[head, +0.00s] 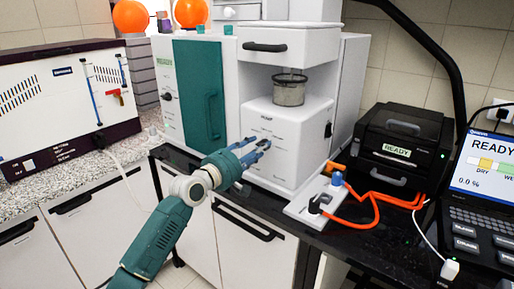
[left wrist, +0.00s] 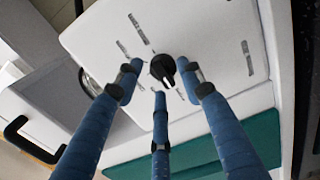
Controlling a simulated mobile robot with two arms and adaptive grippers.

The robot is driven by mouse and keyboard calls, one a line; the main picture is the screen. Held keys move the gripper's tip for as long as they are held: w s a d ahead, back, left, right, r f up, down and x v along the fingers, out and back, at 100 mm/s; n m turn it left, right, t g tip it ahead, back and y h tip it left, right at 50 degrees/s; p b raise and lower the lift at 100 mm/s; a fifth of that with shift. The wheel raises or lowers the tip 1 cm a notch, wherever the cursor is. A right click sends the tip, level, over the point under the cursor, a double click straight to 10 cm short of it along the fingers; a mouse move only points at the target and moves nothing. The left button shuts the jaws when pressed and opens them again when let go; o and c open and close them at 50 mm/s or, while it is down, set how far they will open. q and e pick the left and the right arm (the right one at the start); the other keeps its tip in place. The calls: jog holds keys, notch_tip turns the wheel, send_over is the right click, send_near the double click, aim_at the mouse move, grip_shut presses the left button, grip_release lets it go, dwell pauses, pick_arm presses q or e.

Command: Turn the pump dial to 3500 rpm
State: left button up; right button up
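The pump dial (left wrist: 162,68) is a small black knob with a lighter pointer mark on a white panel. Small grey labels surround it, too small to read. The white housing (head: 288,122) with this panel shows in the head view, where the dial is mostly hidden behind my fingertips. My left gripper (head: 256,150) reaches the panel from the lower left. In the left wrist view, the three blue fingers of this gripper (left wrist: 162,82) are spread around the dial, with a gap on its left side. Contact on the right side cannot be told. My right gripper is not in view.
A mesh sieve cup (head: 289,90) sits above the housing under a drawer (head: 268,47). A green door (head: 200,92) is on the left. A valve plate (head: 318,203) with orange tubing lies at the right, beside a black box (head: 402,140) and a laptop (head: 485,170).

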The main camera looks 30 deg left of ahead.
pick_arm(q)
grip_shut()
jog(key=shift+m, duration=0.5)
jog(key=shift+f+m+p, duration=0.2)
jog(key=shift+m+p, duration=0.3)
jog(key=shift+m, duration=5.3)
jog(key=shift+f+m+p, duration=0.25)
jog(key=shift+m+p, duration=0.25)
jog(key=shift+m, duration=5.3)
jog(key=shift+f+m+p, duration=0.2)
jog(key=shift+m+p, duration=0.3)
jog(key=shift+m, duration=5.3)
